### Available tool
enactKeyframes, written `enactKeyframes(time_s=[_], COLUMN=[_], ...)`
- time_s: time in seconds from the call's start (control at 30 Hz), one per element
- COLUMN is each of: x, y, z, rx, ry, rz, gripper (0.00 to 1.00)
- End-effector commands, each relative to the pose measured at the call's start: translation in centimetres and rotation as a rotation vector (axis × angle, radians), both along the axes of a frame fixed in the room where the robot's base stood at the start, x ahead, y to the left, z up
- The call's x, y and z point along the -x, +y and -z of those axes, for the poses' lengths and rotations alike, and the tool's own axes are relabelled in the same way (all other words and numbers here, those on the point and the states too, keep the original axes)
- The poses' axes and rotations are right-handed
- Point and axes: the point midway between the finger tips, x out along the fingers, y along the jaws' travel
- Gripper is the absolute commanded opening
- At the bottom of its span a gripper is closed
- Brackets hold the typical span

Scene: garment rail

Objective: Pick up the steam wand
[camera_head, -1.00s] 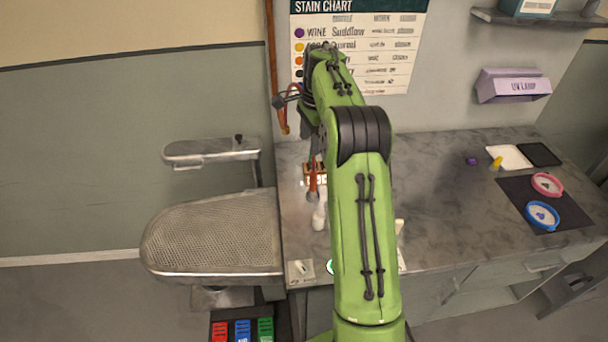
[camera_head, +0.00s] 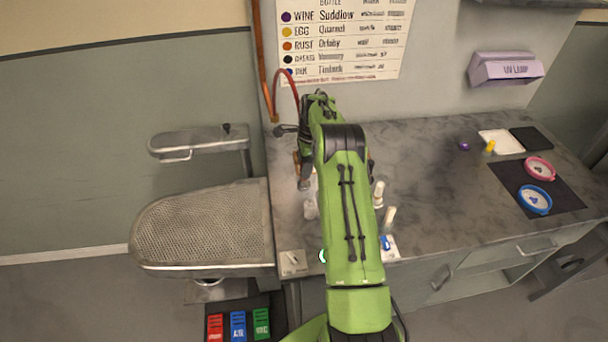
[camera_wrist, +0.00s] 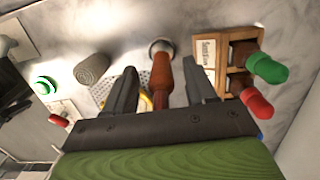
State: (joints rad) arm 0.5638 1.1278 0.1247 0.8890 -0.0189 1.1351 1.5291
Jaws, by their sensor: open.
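The steam wand (camera_wrist: 163,82) shows in the wrist view as an orange-brown handle with a round metal end. It lies between the two dark fingers of my gripper (camera_wrist: 163,78). The fingers are open, one on each side of the handle, with gaps visible; I see no grip on it. In the head view my green arm hides most of the gripper and wand. A red hose (camera_head: 287,78) curves down from the wall pipe behind the arm.
A wooden rack (camera_wrist: 235,65) with green- and red-capped bottles stands close right of the fingers. A grey ridged object (camera_wrist: 92,68) and green-lit button (camera_wrist: 43,85) are at left. White bottles (camera_head: 378,194) stand beside my arm. An ironing board (camera_head: 205,225) adjoins the counter.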

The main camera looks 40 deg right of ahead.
Motion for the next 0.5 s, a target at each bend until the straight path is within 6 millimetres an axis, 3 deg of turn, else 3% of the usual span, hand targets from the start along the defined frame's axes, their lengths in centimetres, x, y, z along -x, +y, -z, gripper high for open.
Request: enactKeyframes(time_s=[0.13,0.33,0.5], x=[-0.2,-0.2,-0.2], y=[0.3,0.3,0.3], z=[2.6,2.8,2.8], rx=[0.0,0.0,0.0], ry=[0.002,0.001,0.001], rz=[-0.001,-0.001,-0.001], gripper=[0.56,0.56,0.3])
